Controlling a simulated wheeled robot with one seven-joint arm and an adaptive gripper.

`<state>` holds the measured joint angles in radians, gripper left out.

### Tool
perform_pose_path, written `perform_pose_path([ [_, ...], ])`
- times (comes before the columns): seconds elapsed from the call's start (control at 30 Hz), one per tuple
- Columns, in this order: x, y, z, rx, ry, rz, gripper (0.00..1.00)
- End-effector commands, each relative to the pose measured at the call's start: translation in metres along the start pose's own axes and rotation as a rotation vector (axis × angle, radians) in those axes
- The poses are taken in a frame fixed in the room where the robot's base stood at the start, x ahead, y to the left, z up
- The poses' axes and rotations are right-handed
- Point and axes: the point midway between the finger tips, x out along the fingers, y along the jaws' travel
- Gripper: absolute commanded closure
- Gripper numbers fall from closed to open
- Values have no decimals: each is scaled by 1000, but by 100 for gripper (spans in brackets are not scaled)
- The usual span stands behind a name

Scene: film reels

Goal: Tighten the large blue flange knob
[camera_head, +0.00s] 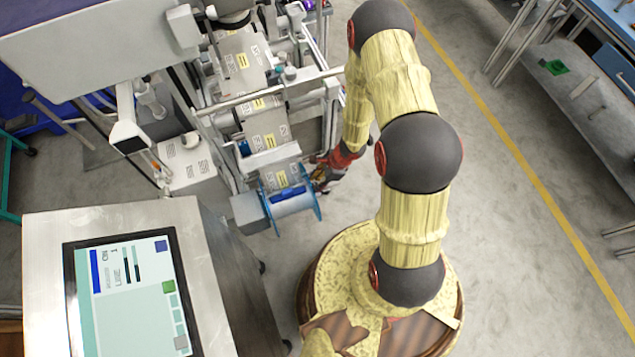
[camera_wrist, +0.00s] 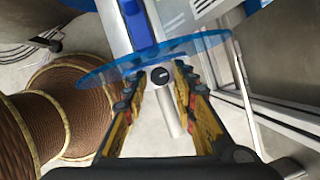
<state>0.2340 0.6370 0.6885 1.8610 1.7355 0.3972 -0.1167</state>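The blue flange (camera_wrist: 105,72) is a translucent disc seen nearly edge-on in the wrist view. It also shows in the head view on the reel (camera_head: 293,204) at the lower end of the machine. A small round black knob (camera_wrist: 160,77) sits in front of the flange's middle, with a grey cylinder (camera_wrist: 170,118) just below it. My gripper (camera_wrist: 158,84) is open, its yellow and black fingers on either side of the knob and cylinder. I cannot tell whether either finger touches them. In the head view my gripper (camera_head: 323,178) is close beside the reel, and the knob is hidden.
The printing machine (camera_head: 240,90) with its label web stands left of my arm. A cabinet with a screen (camera_head: 130,290) is at the lower left. A workbench (camera_head: 590,110) is at the right. The floor (camera_head: 510,230) between arm and bench is clear.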

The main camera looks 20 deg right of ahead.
Motion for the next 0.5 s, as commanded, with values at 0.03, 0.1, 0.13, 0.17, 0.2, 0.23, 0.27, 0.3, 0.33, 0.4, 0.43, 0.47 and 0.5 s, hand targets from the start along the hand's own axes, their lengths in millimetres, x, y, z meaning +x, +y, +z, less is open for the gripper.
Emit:
perform_pose_path([
  [0.03, 0, 0, 0, 0, 0, 0, 73],
  [0.1, 0, 0, 0, 0, 0, 0, 73],
  [0.13, 0, 0, 0, 0, 0, 0, 73],
  [0.17, 0, 0, 0, 0, 0, 0, 73],
  [0.2, 0, 0, 0, 0, 0, 0, 73],
  [0.23, 0, 0, 0, 0, 0, 0, 75],
  [0.27, 0, 0, 0, 0, 0, 0, 76],
  [0.3, 0, 0, 0, 0, 0, 0, 78],
  [0.33, 0, 0, 0, 0, 0, 0, 80],
  [0.4, 0, 0, 0, 0, 0, 0, 84],
  [0.43, 0, 0, 0, 0, 0, 0, 86],
  [0.47, 0, 0, 0, 0, 0, 0, 88],
  [0.5, 0, 0, 0, 0, 0, 0, 90],
])
